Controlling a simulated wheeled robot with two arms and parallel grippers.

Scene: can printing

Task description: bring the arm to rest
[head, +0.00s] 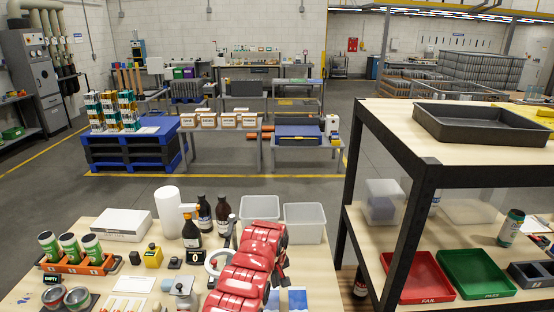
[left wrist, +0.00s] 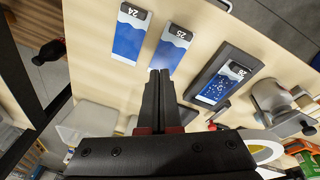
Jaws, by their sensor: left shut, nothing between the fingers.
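My left arm shows in the head view as a red segmented shape (head: 247,270) over the front worktable (head: 330,285); its fingertips are hard to make out there. In the left wrist view my left gripper (left wrist: 160,76) is shut and empty, its two dark fingers together above the table. The fingertips appear over the lower end of a blue-and-white card marked 25 (left wrist: 170,45). Card 24 (left wrist: 130,35) lies beside it, and card 26 (left wrist: 222,82) lies on a dark plate. My right gripper is not in view.
Bottles (head: 222,214), white bins (head: 304,222) and an orange can rack (head: 78,264) crowd the worktable. A black-framed shelf (head: 408,215) stands to the right, with a red FAIL tray (head: 418,282) and a green tray (head: 476,275). Open floor (head: 330,190) lies behind.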

